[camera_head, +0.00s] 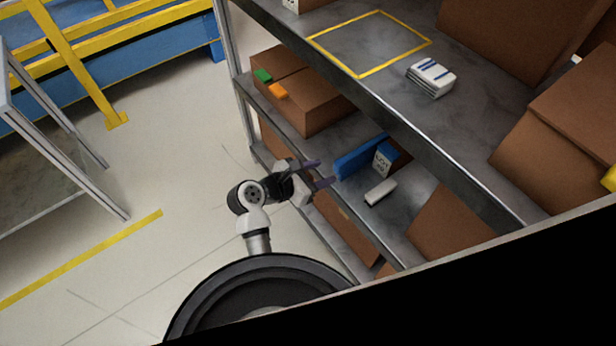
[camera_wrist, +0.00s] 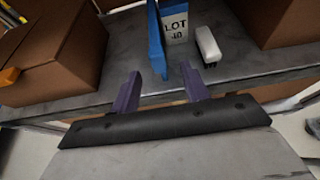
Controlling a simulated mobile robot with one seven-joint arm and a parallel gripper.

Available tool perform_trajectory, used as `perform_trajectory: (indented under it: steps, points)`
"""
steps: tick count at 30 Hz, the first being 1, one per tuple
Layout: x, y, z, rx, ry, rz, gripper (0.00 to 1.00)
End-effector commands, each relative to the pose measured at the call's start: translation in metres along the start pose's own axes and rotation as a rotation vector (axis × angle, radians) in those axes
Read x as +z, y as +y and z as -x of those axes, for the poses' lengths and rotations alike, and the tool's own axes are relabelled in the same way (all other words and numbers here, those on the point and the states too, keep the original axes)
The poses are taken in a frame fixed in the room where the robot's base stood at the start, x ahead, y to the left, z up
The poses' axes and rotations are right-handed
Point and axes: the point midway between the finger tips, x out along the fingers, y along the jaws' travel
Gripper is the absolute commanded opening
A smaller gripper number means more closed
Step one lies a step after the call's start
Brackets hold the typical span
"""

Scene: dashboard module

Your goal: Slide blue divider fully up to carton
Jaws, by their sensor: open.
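The blue divider (camera_head: 360,157) stands upright on the middle shelf, and it shows in the wrist view (camera_wrist: 156,40) as a thin blue panel seen nearly edge-on. A small white carton marked LOT (camera_head: 384,158) stands close along its right side, also in the wrist view (camera_wrist: 174,24); I cannot tell whether they touch. A large brown carton (camera_head: 312,104) lies to the left, with clear shelf between it and the divider. My gripper (camera_head: 325,173), with purple fingers, is open and empty in front of the shelf. In the wrist view its fingers (camera_wrist: 161,73) point toward the divider's near end.
A small white item (camera_head: 380,192) lies right of the LOT carton. Green (camera_head: 263,76) and orange (camera_head: 278,91) pieces are on the brown carton. The upper shelf (camera_head: 440,130) overhangs. Another brown carton (camera_head: 447,232) stands on the right. Open floor (camera_head: 180,130) lies left.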

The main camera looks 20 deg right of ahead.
Motion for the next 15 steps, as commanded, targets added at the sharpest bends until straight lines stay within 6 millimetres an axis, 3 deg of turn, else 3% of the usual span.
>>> perform_trajectory:
  steps: [6, 15]
  points:
    - [-0.001, 0.000, 0.033, 0.001, -0.001, 0.000, 0.45]
    - [0.000, -0.001, 0.042, -0.002, 0.001, -0.001, 0.45]
